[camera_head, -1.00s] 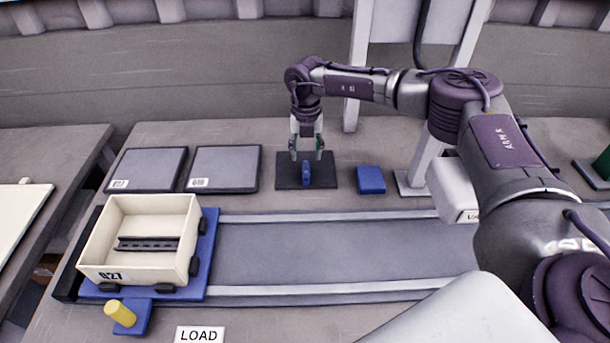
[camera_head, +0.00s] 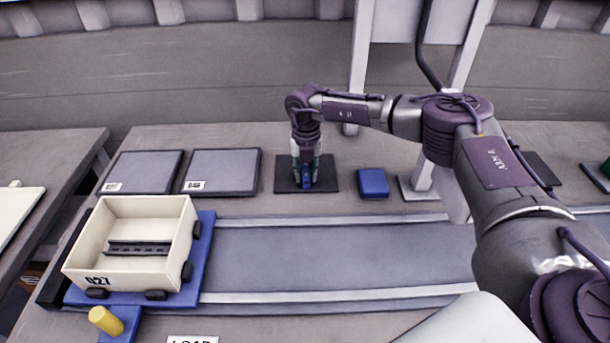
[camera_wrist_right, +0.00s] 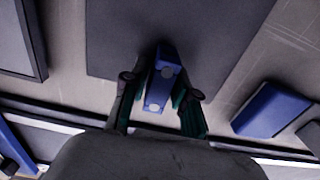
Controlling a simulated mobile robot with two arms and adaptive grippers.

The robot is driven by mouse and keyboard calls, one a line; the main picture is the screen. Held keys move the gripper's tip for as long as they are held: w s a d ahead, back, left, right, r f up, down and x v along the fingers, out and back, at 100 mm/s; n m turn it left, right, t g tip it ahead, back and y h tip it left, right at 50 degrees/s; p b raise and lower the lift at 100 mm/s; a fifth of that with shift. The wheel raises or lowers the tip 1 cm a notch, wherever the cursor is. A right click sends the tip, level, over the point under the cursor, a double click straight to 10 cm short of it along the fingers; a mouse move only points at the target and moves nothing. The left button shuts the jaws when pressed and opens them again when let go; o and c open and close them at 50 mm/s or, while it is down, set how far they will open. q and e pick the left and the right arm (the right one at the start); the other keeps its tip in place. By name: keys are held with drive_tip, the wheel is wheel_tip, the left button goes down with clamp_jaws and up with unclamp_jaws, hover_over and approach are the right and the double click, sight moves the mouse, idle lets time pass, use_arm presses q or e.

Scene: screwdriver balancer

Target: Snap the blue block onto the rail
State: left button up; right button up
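The small blue block (camera_wrist_right: 160,82), with two pale round marks on its face, stands on the dark square mat (camera_head: 328,185). My right gripper (camera_head: 306,182) points straight down over the mat. The dark slotted rail (camera_head: 138,248) lies inside the cream wagon marked 027 (camera_head: 85,270), at the left. My left gripper is not in view.
A blue pad (camera_head: 372,183) lies right of the mat, and two grey panels (camera_head: 222,171) lie to its left. The wagon sits on a blue plate (camera_head: 205,245) on the grey track (camera_head: 330,255), beside a yellow peg (camera_head: 106,320). The track right of the wagon is clear.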

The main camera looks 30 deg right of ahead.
clamp_jaws()
drive_tip(key=shift+r, duration=0.15)
wheel_tip(320, 180, up, 6)
drive_tip(key=p, duration=0.5)
drive_tip(key=shift+s+a+p, duration=0.1)
drive_tip(key=shift+s+p, duration=0.2)
drive_tip(key=shift+p, duration=0.2)
drive_tip(key=s+a+r+p, duration=0.2)
drive_tip(key=s+a+p, duration=0.3)
drive_tip(key=s, duration=0.5)
drive_tip(key=s+a+r+p, duration=0.3)
drive_tip(key=s+a+p, duration=0.2)
drive_tip(key=s, duration=0.6)
drive_tip(key=s+a+r+p, duration=0.2)
drive_tip(key=s+a+p, duration=0.3)
drive_tip(key=s, duration=0.6)
drive_tip(key=shift+a+r+p, duration=0.25)
drive_tip(key=shift+r+p, duration=0.1)
drive_tip(key=shift+p, duration=0.6)
